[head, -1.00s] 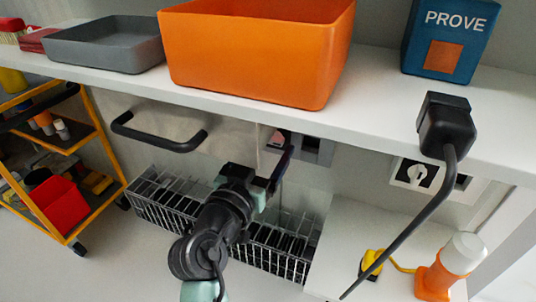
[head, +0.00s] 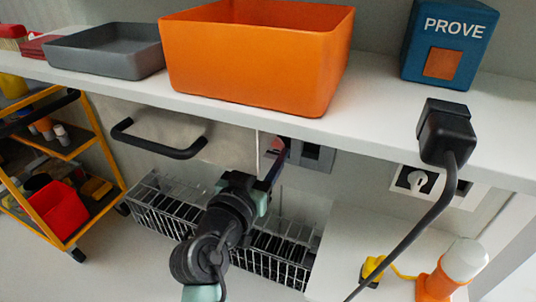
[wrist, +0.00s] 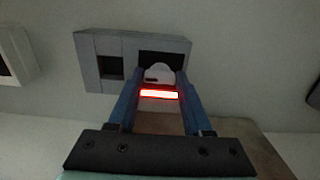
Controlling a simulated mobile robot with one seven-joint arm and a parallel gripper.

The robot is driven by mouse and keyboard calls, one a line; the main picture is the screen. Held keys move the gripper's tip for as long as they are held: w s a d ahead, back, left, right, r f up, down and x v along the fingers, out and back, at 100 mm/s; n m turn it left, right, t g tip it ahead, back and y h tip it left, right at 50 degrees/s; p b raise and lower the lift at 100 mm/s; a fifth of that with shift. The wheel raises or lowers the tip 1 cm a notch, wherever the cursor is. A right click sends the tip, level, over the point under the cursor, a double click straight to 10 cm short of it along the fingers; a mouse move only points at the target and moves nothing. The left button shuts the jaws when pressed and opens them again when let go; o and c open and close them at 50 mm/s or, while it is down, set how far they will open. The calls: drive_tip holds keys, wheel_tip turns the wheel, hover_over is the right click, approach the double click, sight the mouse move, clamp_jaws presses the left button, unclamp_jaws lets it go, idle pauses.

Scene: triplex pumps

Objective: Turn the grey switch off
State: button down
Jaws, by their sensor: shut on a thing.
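The grey switch panel (head: 312,156) is on the wall below the shelf edge, with a dark square recess on one side. It also shows in the wrist view (wrist: 88,72). The grey switch (wrist: 157,72) looks pale and rounded there, in a dark recess between the fingers. A red light bar (wrist: 159,94) glows just below it. My gripper (wrist: 158,80) is shut on the switch, one blue finger on each side. In the head view my gripper (head: 279,153) reaches up to the panel's left part and partly hides it. The switch's exact position is hard to tell.
The shelf with an orange bin (head: 250,70) overhangs the panel. A black handle (head: 155,145) is to the left and a wire basket (head: 165,205) below.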

drive_tip(key=shift+n, duration=0.3)
drive_tip(key=n+p, duration=0.2)
drive_tip(key=p, duration=0.1)
drive_tip(key=shift+r+n, duration=0.15)
drive_tip(key=shift+n, duration=0.25)
drive_tip(key=n+p, duration=0.3)
drive_tip(key=n, duration=0.2)
drive_tip(key=shift+s+d+p, duration=0.1)
drive_tip(key=shift+d+p, duration=0.05)
drive_tip(key=shift+p, duration=0.25)
drive_tip(key=n+p, duration=0.3)
drive_tip(key=n, duration=0.1)
drive_tip(key=shift+n, duration=0.4)
drive_tip(key=shift+n+p, duration=1.3)
drive_tip(key=shift+n, duration=1)
drive_tip(key=shift+c, duration=1.6)
unclamp_jaws()
